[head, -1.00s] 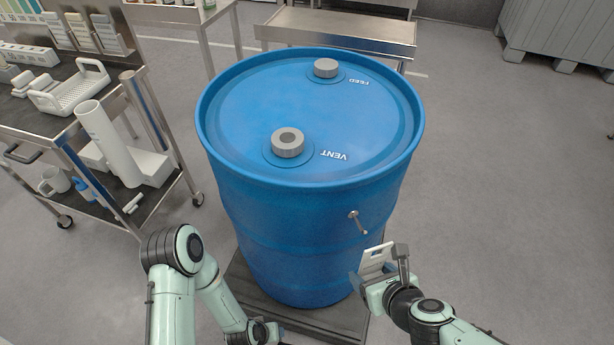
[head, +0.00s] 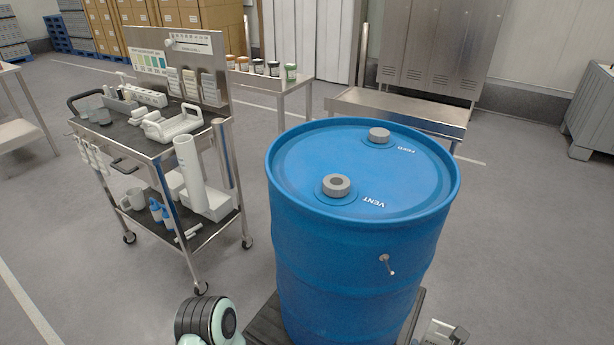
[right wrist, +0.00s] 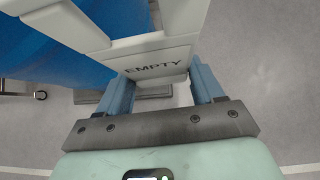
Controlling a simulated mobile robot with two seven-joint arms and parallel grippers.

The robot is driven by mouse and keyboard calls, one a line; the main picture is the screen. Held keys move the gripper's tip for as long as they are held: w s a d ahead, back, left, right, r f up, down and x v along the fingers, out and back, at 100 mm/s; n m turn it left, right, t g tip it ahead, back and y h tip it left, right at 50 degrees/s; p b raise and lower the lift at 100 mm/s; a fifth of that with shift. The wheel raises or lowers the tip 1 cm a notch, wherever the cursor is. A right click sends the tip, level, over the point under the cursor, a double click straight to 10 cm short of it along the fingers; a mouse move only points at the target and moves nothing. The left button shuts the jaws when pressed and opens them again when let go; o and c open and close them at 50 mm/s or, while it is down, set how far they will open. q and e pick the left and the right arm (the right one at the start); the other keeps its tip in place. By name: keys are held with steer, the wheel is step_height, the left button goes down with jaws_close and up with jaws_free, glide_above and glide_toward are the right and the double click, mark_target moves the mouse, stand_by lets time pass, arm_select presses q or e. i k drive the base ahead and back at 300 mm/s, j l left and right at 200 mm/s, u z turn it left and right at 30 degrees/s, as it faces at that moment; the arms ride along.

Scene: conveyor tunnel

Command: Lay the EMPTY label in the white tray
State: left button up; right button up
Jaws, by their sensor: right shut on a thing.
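The EMPTY label (right wrist: 153,67) is a white plate with dark letters and an open frame above. In the right wrist view my right gripper (right wrist: 162,78) is shut on it, with a blue finger on each side. In the head view the right gripper (head: 440,333) is only partly seen at the bottom edge, beside the drum.
The blue drum (head: 350,240) stands in the middle on a dark base, with a bare metal hook (head: 388,266) on its side. Floor is clear between cart and drum.

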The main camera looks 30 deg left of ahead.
mark_target(175, 129)
steer(key=j+u, duration=0.4)
steer(key=i+j+u, duration=0.1)
steer(key=j+u, duration=0.15)
steer(key=u, duration=0.15)
steer(key=i+j+u, duration=0.1)
steer(key=j, duration=0.2)
steer(key=i+j+u, duration=0.1)
steer(key=j, duration=0.2)
steer(key=i+j+u, duration=0.1)
steer(key=j, duration=0.2)
steer(key=i+j, duration=0.15)
steer(key=j, duration=0.2)
steer(key=i+j, duration=0.2)
steer(key=j, duration=0.2)
steer(key=i+j+u, duration=0.1)
steer(key=j, duration=0.25)
steer(key=i+j, duration=0.4)
steer(key=j, duration=0.3)
